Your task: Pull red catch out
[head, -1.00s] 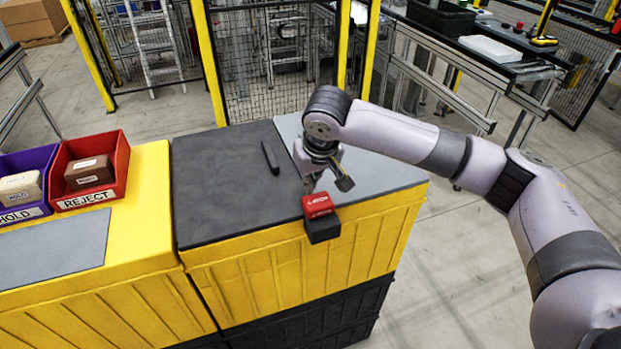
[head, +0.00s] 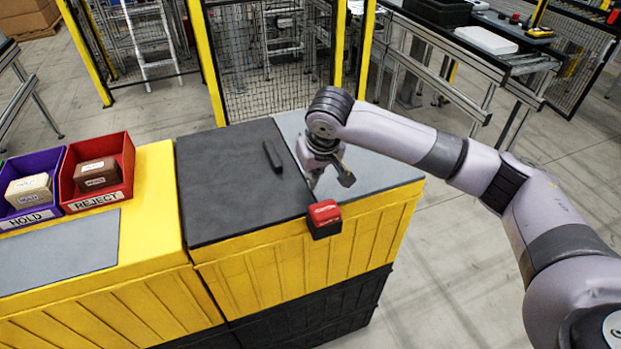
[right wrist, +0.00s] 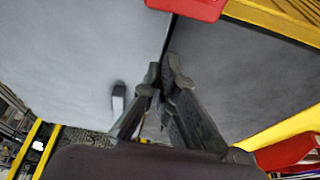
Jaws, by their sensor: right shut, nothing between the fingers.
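The red catch (head: 325,211) sits on a black block (head: 325,230) at the front edge of the box top, at the seam between the dark and light grey panels. In the right wrist view the red catch (right wrist: 188,7) is cut by the top edge. My right gripper (head: 314,184) is over the box top just behind the catch. In the right wrist view its fingertips (right wrist: 165,74) are together and empty, with a gap between them and the catch. My left gripper is not in view.
A black bar (head: 272,156) lies on the dark panel (head: 225,185). A purple HOLD bin (head: 30,215) and a red REJECT bin (head: 125,175), each with a block inside, stand on the yellow box at left. Mesh fencing stands behind.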

